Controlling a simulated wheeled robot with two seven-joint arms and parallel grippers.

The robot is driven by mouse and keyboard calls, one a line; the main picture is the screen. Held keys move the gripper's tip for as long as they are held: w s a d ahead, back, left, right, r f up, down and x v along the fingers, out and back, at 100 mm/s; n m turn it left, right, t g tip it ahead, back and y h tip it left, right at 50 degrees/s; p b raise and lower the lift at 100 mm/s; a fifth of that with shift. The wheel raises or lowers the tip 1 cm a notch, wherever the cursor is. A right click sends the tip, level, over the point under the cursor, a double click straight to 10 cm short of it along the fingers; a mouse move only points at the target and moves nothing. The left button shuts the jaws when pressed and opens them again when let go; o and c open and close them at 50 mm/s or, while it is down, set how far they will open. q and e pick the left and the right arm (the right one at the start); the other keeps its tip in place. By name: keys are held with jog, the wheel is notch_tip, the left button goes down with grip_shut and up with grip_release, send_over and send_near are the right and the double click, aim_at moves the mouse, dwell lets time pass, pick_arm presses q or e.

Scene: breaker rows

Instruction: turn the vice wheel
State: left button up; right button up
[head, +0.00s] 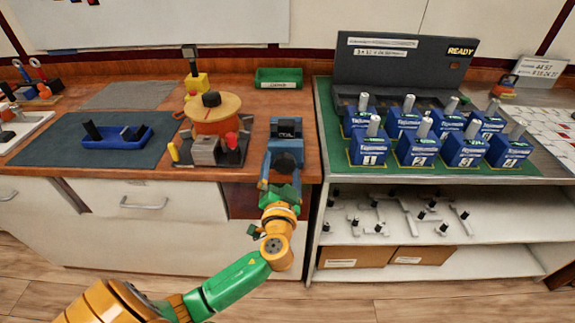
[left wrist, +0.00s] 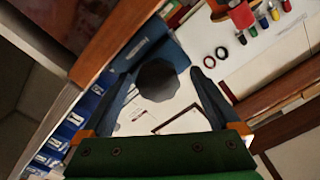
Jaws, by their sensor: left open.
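The blue vice (head: 286,128) stands at the front right edge of the wooden bench in the head view. In the left wrist view a dark, many-sided round wheel (left wrist: 158,80) sits between the two fingers of my left gripper (left wrist: 162,72). The fingers are spread, with a gap visible on each side of the wheel. In the head view my left gripper (head: 284,162) reaches up to the front of the vice, and the wheel is hard to make out there. My right gripper is not in view.
Left of the vice stands a round orange-topped fixture (head: 212,112). A blue tray (head: 117,141) lies on a dark mat. A green bin (head: 279,84) is behind. Numbered blue breakers (head: 369,152) stand in rows on the right table. Floor in front is clear.

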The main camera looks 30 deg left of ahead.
pick_arm(q)
jog(key=shift+w+a, duration=0.15)
jog(key=shift+w, duration=0.35)
jog(key=shift+w+r, duration=0.1)
jog(key=shift+w, duration=0.05)
jog(key=shift+d, duration=0.25)
jog(key=shift+a, duration=0.1)
jog(key=c, duration=1.4)
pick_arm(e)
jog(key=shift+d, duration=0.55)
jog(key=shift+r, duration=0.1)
